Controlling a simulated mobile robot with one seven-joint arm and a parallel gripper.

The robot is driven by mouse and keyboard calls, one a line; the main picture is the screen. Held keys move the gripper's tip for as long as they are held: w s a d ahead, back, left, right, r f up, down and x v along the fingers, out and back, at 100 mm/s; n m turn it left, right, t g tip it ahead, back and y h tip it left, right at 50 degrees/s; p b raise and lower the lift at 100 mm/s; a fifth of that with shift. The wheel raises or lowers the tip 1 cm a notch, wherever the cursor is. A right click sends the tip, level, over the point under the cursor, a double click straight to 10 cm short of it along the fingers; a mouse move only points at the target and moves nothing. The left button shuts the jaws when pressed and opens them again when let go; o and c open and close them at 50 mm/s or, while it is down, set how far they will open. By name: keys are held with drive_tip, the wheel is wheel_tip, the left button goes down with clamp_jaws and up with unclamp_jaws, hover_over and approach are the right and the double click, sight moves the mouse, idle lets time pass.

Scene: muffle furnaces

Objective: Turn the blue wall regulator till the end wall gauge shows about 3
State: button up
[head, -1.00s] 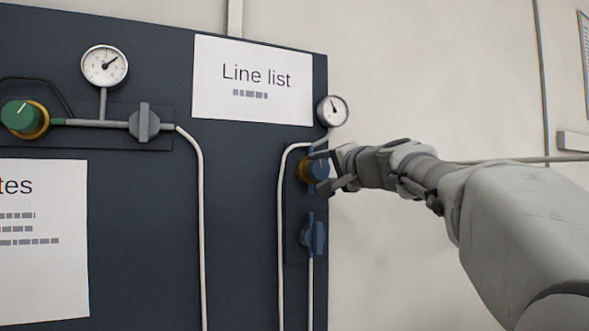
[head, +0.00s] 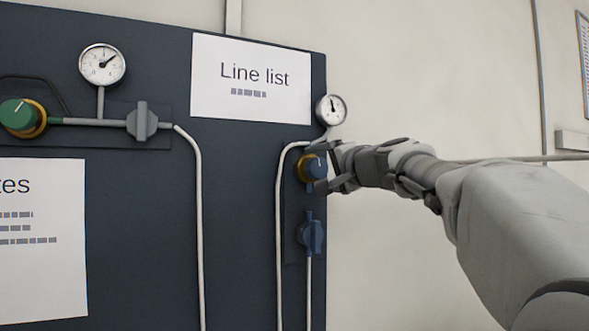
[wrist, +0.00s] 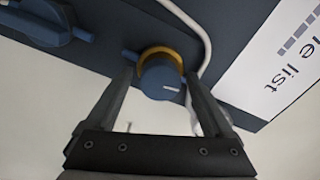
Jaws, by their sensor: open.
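The blue wall regulator (head: 317,168) is a round knob with a yellow collar on the dark panel's right edge. In the wrist view, the blue knob (wrist: 160,82) has a white mark pointing right. My gripper (head: 320,166) is open, its fingers above and below the knob in the head view. In the wrist view, the fingers of my gripper (wrist: 160,78) stand on either side of the knob, with gaps visible. The small round gauge (head: 331,110) above the regulator has its needle pointing nearly straight up; its numbers are too small to read.
A blue valve handle (head: 312,236) sits just below the regulator. A white hose (head: 281,220) runs down beside it. A green regulator (head: 20,115), larger gauge (head: 102,64) and grey valve (head: 142,121) are farther left. Bare wall lies right of the panel.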

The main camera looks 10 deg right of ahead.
drive_tip(key=v, duration=1.7)
drive_tip(key=shift+s, duration=0.2)
drive_tip(key=shift+w, duration=0.1)
idle(0.5)
